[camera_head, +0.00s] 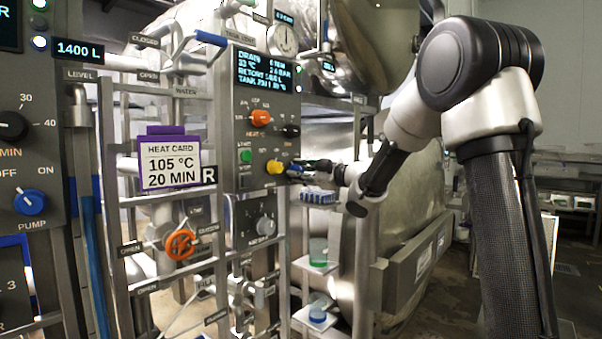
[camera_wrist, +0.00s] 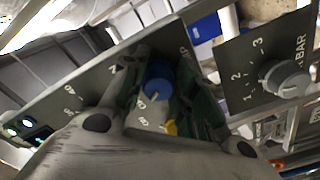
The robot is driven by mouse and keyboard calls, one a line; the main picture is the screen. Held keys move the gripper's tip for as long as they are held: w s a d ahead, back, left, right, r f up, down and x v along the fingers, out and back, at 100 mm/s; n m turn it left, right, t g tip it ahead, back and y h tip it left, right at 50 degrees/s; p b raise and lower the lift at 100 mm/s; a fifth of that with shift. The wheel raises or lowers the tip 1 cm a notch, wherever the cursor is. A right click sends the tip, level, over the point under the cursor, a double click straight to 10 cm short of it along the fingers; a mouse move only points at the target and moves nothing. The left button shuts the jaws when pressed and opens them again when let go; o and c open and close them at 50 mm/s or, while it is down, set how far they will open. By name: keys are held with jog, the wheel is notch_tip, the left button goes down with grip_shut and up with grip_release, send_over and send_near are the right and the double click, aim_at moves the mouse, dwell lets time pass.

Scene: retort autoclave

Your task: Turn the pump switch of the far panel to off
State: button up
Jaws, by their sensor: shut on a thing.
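The far panel (camera_head: 241,122) is a grey control box with a lit display on top. Orange, black and yellow knobs and a green button sit on it. My gripper (camera_head: 298,169) reaches it from the right, at the lower right corner beside the yellow knob (camera_head: 275,167). In the wrist view, the blue pump switch (camera_wrist: 158,80) lies between the fingers of my gripper (camera_wrist: 162,88), which are shut on it. A pale pointer mark shows on the knob's lower-left side. Its labels are partly hidden by the fingers, so I cannot tell its setting surely.
The near panel at left has its own blue pump knob (camera_head: 30,202). A heat card (camera_head: 168,163) hangs on the rack between the panels. A grey pressure knob (camera_wrist: 286,79) sits on a neighbouring plate. Pipes and rails crowd the front; a large steel vessel (camera_head: 408,220) stands behind.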

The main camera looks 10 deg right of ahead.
jog(key=o, duration=1)
jog(key=v, duration=1.2)
